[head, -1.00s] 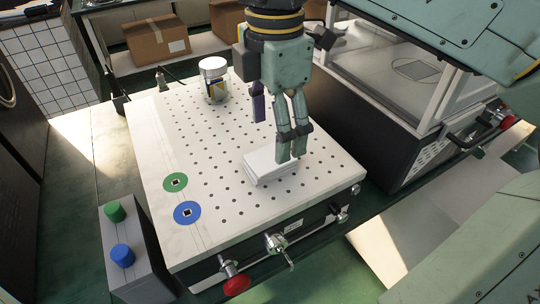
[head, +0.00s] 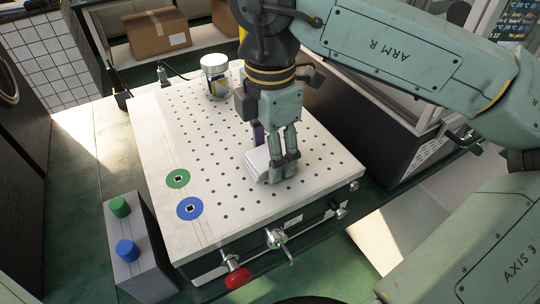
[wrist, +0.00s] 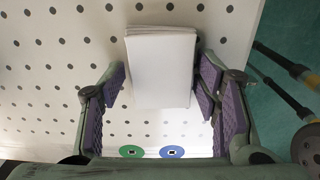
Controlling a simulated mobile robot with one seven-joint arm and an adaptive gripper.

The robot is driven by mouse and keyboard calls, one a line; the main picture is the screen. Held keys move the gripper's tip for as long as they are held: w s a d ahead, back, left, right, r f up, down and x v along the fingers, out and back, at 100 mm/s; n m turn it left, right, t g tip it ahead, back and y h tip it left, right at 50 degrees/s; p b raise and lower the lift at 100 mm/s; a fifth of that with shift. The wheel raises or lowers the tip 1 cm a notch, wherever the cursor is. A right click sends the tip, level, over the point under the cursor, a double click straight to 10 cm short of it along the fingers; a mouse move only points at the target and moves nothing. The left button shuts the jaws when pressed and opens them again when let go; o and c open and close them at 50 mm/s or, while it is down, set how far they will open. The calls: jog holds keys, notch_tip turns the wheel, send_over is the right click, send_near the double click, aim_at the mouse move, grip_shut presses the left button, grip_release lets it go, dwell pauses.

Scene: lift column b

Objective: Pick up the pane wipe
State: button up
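The pane wipe, a white folded pad, lies on the perforated white board. Its left part shows in the head view (head: 256,162); my gripper hides the rest. In the wrist view the pane wipe (wrist: 161,70) sits between my two purple-padded fingers. My gripper (head: 268,168) is low over the board with its fingers on opposite sides of the wipe. In the wrist view my gripper (wrist: 162,85) is open, with a narrow gap showing on each side of the wipe.
A grey box with green and blue buttons (head: 140,255) stands left. A dark cabinet (head: 350,110) stands right. Board space left of the wipe is free.

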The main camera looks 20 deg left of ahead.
jog(key=c, duration=0.4)
notch_tip(320, 180, up, 18)
jog(key=shift+p, duration=0.75)
jog(key=shift+o, duration=0.2)
jog(key=c, duration=0.4)
jog(key=shift+d, duration=0.15)
